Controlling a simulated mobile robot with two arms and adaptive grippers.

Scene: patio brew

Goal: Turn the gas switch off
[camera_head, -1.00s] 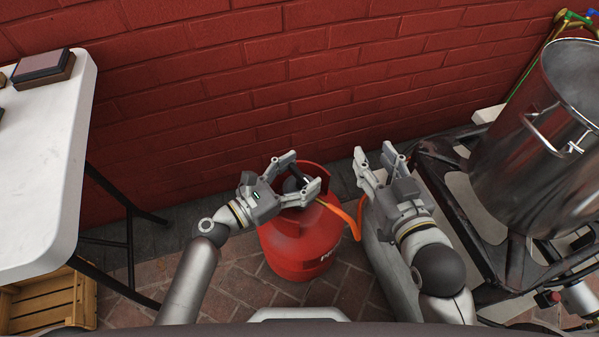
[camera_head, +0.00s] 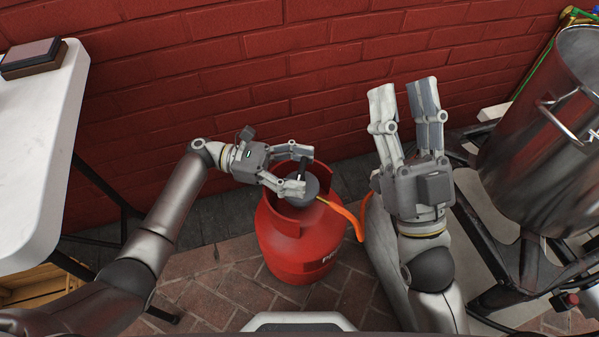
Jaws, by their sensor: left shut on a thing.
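A red gas bottle (camera_head: 300,245) stands upright on the brick floor near the wall. A grey round regulator (camera_head: 312,198) sits on its top inside the collar, with a dark switch lever (camera_head: 303,168) standing up from it. An orange hose (camera_head: 343,212) runs from the regulator to the right. My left gripper (camera_head: 303,170) reaches in from the left, with its fingers on either side of the lever, shut on it. My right gripper (camera_head: 404,92) is raised to the right of the bottle, its fingers apart and empty.
A large steel pot (camera_head: 545,135) stands on a dark metal frame (camera_head: 490,255) at the right. A white table (camera_head: 40,160) with a small box (camera_head: 32,58) on it is at the left, above a wooden crate (camera_head: 45,285). The red brick wall (camera_head: 220,90) closes the back.

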